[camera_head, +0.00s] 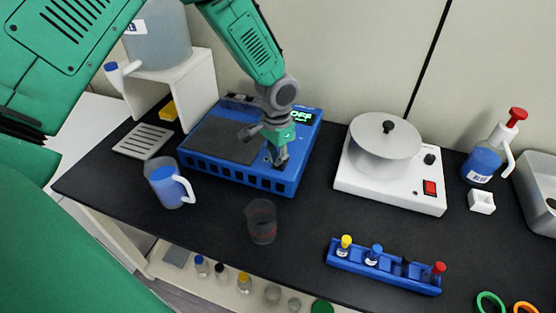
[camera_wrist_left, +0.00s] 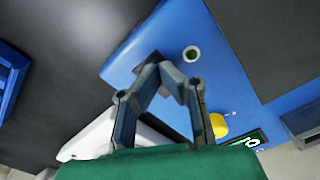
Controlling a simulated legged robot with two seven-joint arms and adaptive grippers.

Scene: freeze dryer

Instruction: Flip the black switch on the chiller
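The chiller is a blue box (camera_head: 290,184) with a dark top plate on the black bench. Its display (camera_head: 301,116) reads OFF in green. My left gripper (camera_head: 278,164) points down over the right front part of the chiller's top. In the wrist view its fingertips (camera_wrist_left: 160,66) come together, with no object seen between them. A dark patch (camera_wrist_left: 152,58), perhaps the black switch, lies at the tips and is mostly hidden by them. I cannot tell whether they touch it. A green round button (camera_wrist_left: 191,53) and a yellow knob (camera_wrist_left: 218,125) are beside it.
A white hotplate (camera_head: 388,189) with a red switch is to the right. A blue tube rack (camera_head: 397,279) is at the front right.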

